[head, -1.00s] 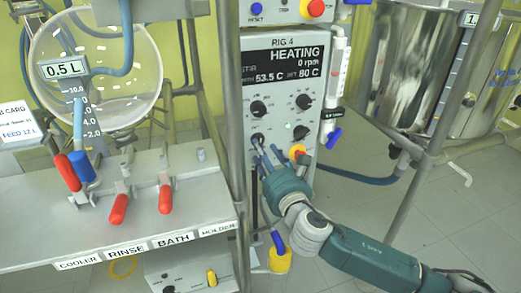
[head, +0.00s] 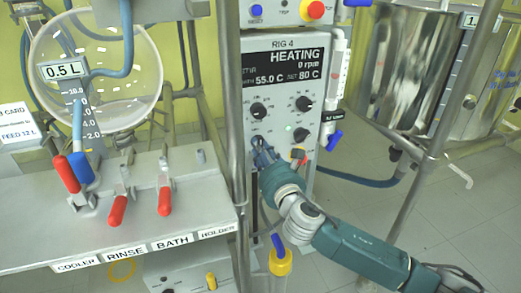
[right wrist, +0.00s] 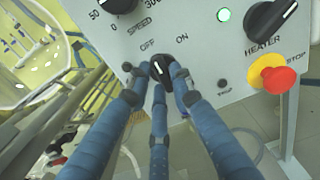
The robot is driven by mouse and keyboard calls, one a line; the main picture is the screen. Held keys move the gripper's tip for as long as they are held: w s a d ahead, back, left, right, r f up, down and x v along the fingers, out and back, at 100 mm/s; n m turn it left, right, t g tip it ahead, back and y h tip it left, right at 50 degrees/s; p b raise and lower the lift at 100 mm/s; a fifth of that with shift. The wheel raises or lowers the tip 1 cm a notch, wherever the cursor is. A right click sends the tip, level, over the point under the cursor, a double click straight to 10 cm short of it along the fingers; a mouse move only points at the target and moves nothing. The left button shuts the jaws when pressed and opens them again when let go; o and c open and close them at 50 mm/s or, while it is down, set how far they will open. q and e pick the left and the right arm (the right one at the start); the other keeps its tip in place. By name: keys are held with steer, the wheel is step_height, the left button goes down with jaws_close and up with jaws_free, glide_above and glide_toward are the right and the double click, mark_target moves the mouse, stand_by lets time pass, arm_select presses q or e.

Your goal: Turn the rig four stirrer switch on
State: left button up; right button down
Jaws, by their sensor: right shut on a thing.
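The rig four control panel (head: 284,100) stands in the middle of the head view and reads HEATING, 0 rpm, 55.0 C, set 80 C. My right gripper (head: 262,150) is at its lower left. In the right wrist view, my right gripper (right wrist: 160,85) has its blue fingers closed around a small black switch knob (right wrist: 159,67) below the OFF and ON labels. The knob's white mark points up and left, toward OFF. The fingers hide part of the knob. My left gripper is not in view.
A heater knob (right wrist: 270,18) and a red and yellow stop button (right wrist: 277,78) sit right of the switch. A speed knob (right wrist: 120,3) is above it. A bench with red-handled valves (head: 117,210) stands at left. A steel vessel (head: 415,70) stands at right.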

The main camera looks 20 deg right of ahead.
arm_select(q)
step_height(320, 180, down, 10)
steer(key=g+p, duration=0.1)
steer(key=p, duration=0.4)
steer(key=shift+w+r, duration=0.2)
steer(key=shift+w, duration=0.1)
arm_select(e)
steer(key=shift+d+r+m, duration=0.1)
steer(key=shift+m, duration=2.95)
steer(key=shift+d+r+m, duration=0.1)
steer(key=shift+m, duration=2.95)
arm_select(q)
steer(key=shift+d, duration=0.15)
arm_select(e)
steer(key=c, duration=1.5)
jaws_free()
